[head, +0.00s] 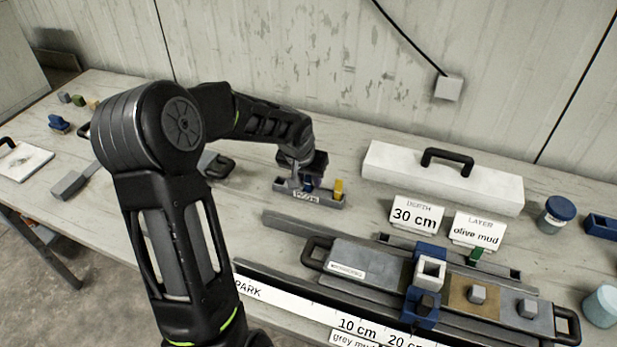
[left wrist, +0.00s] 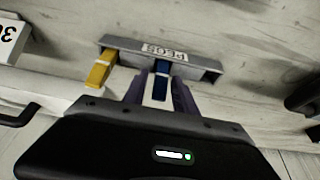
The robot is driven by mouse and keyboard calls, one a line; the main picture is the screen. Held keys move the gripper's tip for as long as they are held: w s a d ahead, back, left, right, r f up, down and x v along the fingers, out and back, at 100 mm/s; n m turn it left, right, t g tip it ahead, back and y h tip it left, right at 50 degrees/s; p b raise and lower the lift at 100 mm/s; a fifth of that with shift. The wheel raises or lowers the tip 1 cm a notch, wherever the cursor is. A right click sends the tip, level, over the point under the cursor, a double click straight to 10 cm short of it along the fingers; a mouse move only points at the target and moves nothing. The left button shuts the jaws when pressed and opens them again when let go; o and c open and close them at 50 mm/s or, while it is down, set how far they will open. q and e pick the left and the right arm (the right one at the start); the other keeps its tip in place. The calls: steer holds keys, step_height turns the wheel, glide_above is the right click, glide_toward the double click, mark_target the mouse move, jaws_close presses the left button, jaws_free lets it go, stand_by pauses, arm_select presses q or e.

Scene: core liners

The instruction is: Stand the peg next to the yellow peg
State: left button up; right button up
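A small grey rack (head: 322,202) labelled PEGS stands on the table and also shows in the left wrist view (left wrist: 206,63). The yellow peg (head: 338,189) stands at one end of it and also shows in the left wrist view (left wrist: 101,70). A blue peg (head: 308,184) is near the rack's middle, also in the left wrist view (left wrist: 161,87). My left gripper (left wrist: 160,82) is around the blue peg, one finger on each side, with light strips between fingers and peg. The blue peg's foot is hard to see. My right gripper is out of view.
A green peg (head: 476,255) is at the core tray (head: 350,262) in front right. A long white box (head: 400,171) with a black handle stands right of the rack.

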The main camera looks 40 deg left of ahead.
arm_select(q)
steer(key=shift+r, duration=0.1)
steer(key=shift+r, duration=0.2)
steer(key=v, duration=1.1)
steer(key=shift+s+r+b, duration=0.15)
steer(key=shift+r+b, duration=0.2)
